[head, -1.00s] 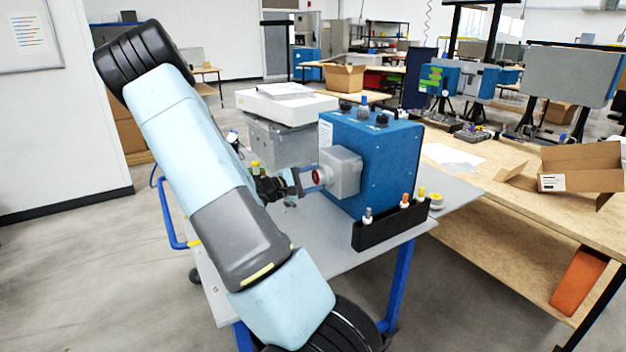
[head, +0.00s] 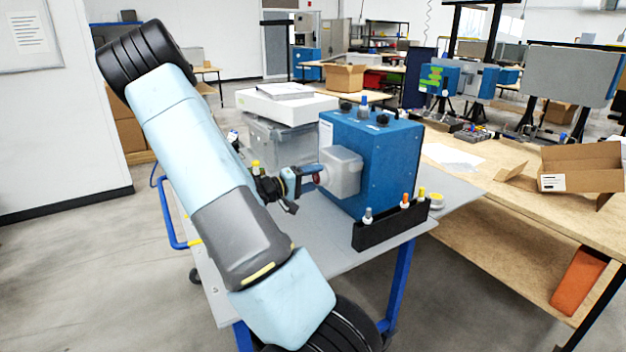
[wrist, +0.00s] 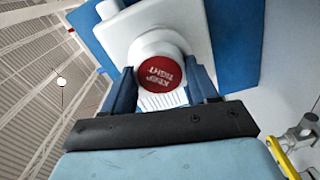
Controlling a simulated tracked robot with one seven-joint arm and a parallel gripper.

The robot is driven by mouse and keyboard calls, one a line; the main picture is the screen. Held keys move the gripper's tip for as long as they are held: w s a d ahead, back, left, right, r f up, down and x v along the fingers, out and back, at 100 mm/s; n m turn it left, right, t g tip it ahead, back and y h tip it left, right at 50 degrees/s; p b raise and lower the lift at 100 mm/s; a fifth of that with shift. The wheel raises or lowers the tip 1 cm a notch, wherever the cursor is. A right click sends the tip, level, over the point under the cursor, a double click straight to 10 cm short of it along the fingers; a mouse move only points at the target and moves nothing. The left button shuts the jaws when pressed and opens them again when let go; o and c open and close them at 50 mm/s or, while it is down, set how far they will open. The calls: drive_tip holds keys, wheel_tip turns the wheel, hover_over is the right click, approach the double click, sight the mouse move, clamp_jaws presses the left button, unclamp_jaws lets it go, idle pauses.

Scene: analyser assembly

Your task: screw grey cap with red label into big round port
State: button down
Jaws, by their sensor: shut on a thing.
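In the wrist view, the cap (wrist: 160,73) shows its round red label reading "KEEP TIGHT", set in a light grey body. My gripper (wrist: 163,85) has one blue finger on each side of the cap and is shut on it. The cap sits against the pale grey housing on the side of the blue analyser (head: 385,150). In the head view, my gripper (head: 312,175) reaches that grey housing (head: 342,172) from the left. The port is hidden behind the cap, so I cannot tell how deep the cap sits.
A black rack (head: 392,224) with several small capped items stands at the cart's front right edge. A grey case (head: 280,143) stands behind my gripper. A wooden bench (head: 510,195) is at the right.

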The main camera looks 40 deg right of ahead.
drive_tip(key=m, duration=1.2)
drive_tip(key=shift+d+r, duration=0.1)
drive_tip(key=shift+r, duration=0.3)
drive_tip(key=m, duration=0.4)
drive_tip(key=shift+c, duration=2.2)
unclamp_jaws()
drive_tip(key=shift+f, duration=0.15)
